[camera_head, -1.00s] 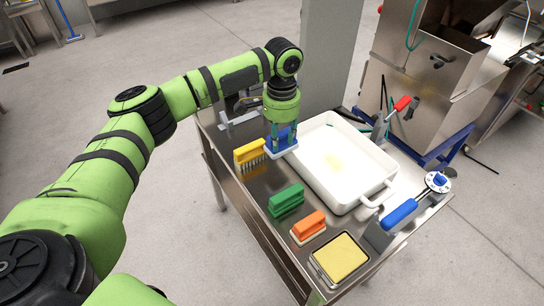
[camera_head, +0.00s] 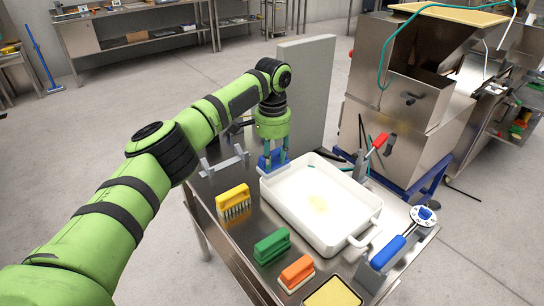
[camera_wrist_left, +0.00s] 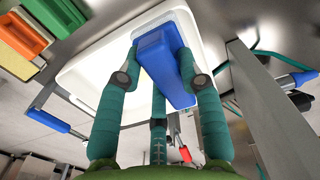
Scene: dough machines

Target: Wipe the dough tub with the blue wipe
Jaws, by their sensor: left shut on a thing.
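The blue wipe (camera_head: 272,161) is a blue handle block on a pale pad. My left gripper (camera_head: 273,157) is shut on it, with the fingers pointing down. It holds the wipe by the far left corner of the dough tub (camera_head: 350,215). The tub is white and shallow, with a pale yellow patch (camera_head: 318,204) on its floor. In the left wrist view the wipe (camera_wrist_left: 165,68) sits between the fingers, with the tub (camera_wrist_left: 85,75) behind it. I cannot tell whether the pad touches the tub. My right gripper is not in view.
A yellow brush (camera_head: 233,199), a green brush (camera_head: 271,246) and an orange one (camera_head: 296,272) stand along the table's left side. A grey pillar (camera_head: 305,95) and a steel machine (camera_head: 400,100) stand behind.

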